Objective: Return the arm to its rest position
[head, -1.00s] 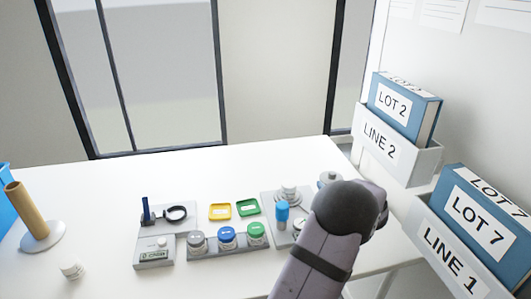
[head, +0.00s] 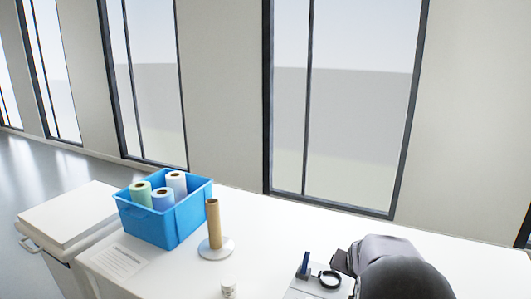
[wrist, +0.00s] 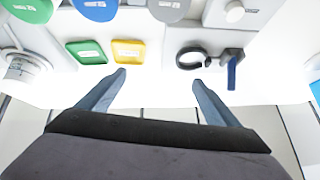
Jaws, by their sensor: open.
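My gripper shows in the wrist view (wrist: 160,77) with its two fingers spread apart and nothing between them. Its fingertips are over bare white table, just short of the yellow tray (wrist: 129,51) and the black ring holder (wrist: 192,58) in the picture. In the head view my dark arm fills the lower right corner. The end of my gripper (head: 343,262) shows there beside the black ring (head: 330,279), but its fingers cannot be made out.
In the head view a blue bin (head: 165,226) holds rolls, beside an upright brown tube (head: 213,222) on a round base. A small white jar (head: 228,288) stands in front. The table's back right is clear.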

